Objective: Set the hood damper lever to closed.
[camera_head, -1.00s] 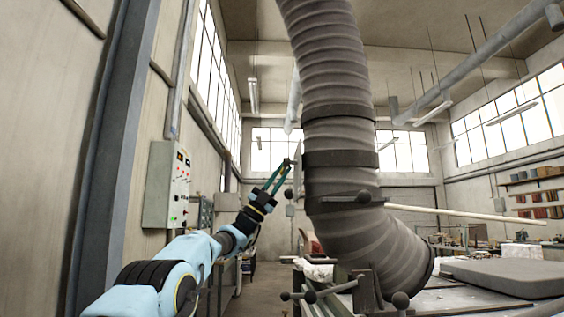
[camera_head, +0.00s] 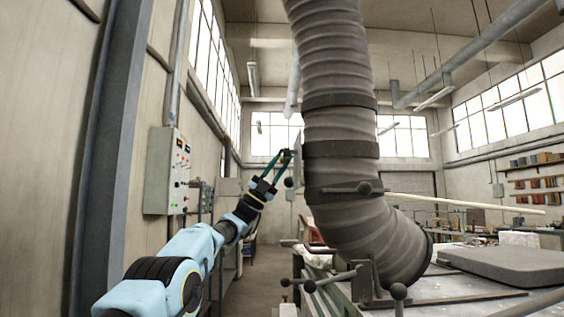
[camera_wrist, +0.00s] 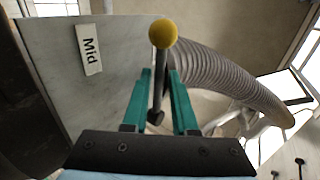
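In the wrist view, a lever with a yellow ball knob (camera_wrist: 163,33) and a dark shaft stands in front of a pale grey plate (camera_wrist: 50,70). I cannot tell whether either finger touches the shaft. The knob lies beyond the fingertips. In the head view, my gripper (camera_head: 284,153) is raised beside the thin edge of the plate (camera_head: 297,149); the yellow knob is not visible there.
A large ribbed grey hose (camera_head: 340,130) hangs just right of my gripper, with dark bands and a ball-ended handle (camera_head: 364,188). A control box (camera_head: 168,170) is on the left wall. A cluttered workbench (camera_head: 450,290) stands at the lower right. Floor shows between.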

